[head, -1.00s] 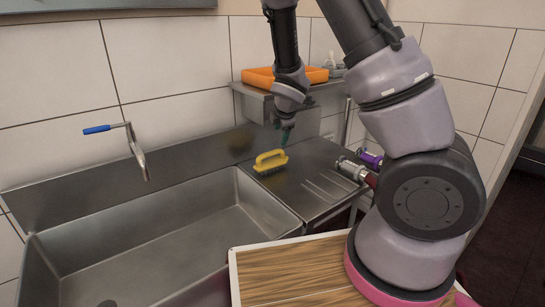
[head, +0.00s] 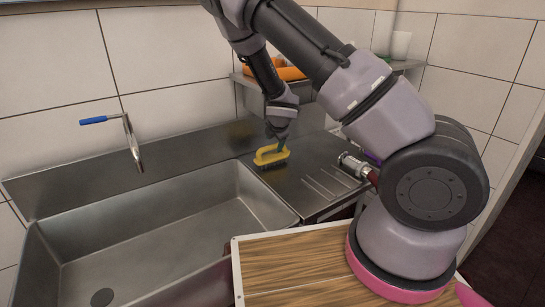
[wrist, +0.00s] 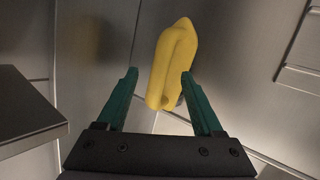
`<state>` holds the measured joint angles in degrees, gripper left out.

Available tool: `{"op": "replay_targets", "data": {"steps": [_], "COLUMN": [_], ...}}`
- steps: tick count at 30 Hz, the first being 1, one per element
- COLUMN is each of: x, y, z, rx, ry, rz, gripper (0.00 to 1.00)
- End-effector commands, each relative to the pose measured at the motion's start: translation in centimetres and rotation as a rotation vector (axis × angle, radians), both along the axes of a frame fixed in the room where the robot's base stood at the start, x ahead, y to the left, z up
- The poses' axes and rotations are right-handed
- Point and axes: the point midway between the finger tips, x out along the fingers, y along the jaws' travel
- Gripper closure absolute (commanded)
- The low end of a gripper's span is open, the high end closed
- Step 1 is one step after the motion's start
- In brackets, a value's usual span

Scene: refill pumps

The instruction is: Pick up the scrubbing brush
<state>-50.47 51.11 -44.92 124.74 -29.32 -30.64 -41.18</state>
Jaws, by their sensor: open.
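The yellow scrubbing brush (head: 271,155) stands on the steel drainboard to the right of the sink basin, handle up and dark bristles down. The fingers' contact with the brush is not visible. The bristles are mostly hidden in the wrist view.
The deep steel sink basin (head: 165,235) lies left of the brush. A blue-handled tap (head: 120,120) is at the back left. A shelf with an orange tray (head: 290,73) is behind the arm. A metal fitting (head: 353,163) sticks out at the drainboard's right.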

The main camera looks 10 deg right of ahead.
Motion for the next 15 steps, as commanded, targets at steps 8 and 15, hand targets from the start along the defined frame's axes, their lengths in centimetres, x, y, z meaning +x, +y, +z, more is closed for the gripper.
{"op": "replay_targets", "data": {"steps": [8,15], "x": [1.7,1.7], "y": [-0.1,-0.1], "z": [-2.2,-2.2], "rx": [0.0,0.001], "ry": [0.0,0.0], "rz": [0.0,-0.001], "gripper": [0.32,0.43]}}
